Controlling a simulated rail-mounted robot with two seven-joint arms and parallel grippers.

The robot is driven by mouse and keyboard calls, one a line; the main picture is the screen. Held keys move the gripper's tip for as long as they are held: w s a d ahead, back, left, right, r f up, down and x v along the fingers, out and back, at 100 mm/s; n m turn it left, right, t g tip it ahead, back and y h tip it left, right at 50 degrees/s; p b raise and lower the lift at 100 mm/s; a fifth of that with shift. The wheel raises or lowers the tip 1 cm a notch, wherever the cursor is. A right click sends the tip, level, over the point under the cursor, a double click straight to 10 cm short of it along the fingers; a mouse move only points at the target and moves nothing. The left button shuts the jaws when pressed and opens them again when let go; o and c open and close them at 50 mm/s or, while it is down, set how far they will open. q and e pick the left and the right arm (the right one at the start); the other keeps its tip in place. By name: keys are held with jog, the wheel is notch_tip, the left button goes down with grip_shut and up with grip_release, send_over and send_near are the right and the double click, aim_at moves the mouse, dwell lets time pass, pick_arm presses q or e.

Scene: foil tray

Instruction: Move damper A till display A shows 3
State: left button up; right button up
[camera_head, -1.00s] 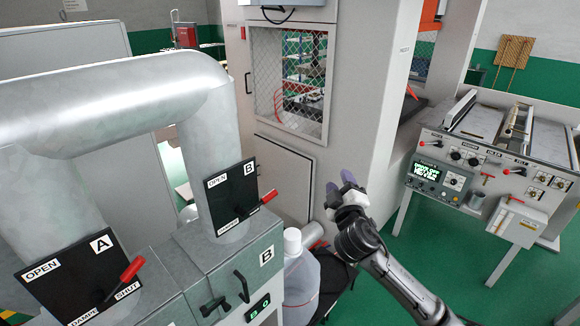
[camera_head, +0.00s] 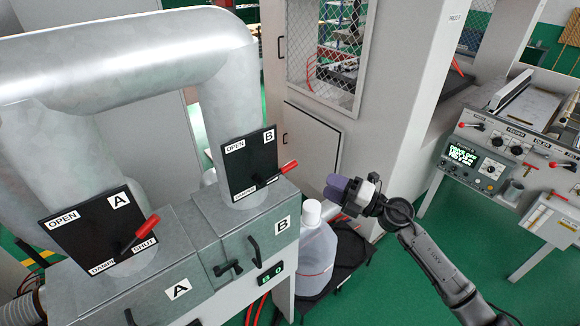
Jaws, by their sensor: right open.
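Damper A's black plate (camera_head: 98,232) is on the left duct, marked OPEN at its upper left and SHUT at its lower right. Its red-handled lever (camera_head: 146,229) points up and right, just above the SHUT mark. Display A does not show in this view. Damper B's plate (camera_head: 248,162) is on the duct to the right, with its red lever (camera_head: 287,168) pointing right. Display B (camera_head: 272,273) is lit green and seems to read 0. My right gripper (camera_head: 333,189) is open and empty, right of damper B and apart from it. My left gripper is not in view.
A white-capped plastic jug (camera_head: 317,250) stands below my right gripper, beside the grey cabinet (camera_head: 215,225). Black handles stick out from the cabinet front. A control console (camera_head: 490,160) stands at the right. Green floor lies between.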

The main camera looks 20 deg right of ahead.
aim_at(292, 168)
jog(key=p+x, duration=0.1)
jog(key=x, duration=1)
jog(key=shift+p, duration=0.4)
jog(key=shift+w+a+r, duration=0.1)
jog(key=shift+w+a, duration=0.35)
jog(key=shift+w, duration=0.05)
jog(key=shift+w+a, duration=0.15)
grip_shut()
